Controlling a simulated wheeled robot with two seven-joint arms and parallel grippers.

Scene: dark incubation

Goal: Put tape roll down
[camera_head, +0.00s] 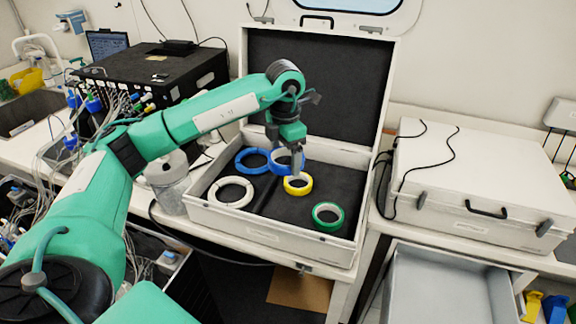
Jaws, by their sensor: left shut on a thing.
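My left gripper (297,172) points down into the open case (290,232) and is shut on a blue tape roll (281,157). The held roll is in or just above the case, near its middle; I cannot tell whether it touches the floor of the case. A second blue tape roll (252,161) lies just left of it. A yellow tape roll (298,185) is just in front of the gripper. A white tape roll (231,192) lies at the left and a green tape roll (328,216) at the front right. My right gripper is not in view.
The case lid (345,85) stands open behind. A closed white case (480,190) sits to the right with a black cable on it. A clear container (170,185) stands left of the open case. A black equipment box (160,70) is behind left. An open drawer (450,290) is below right.

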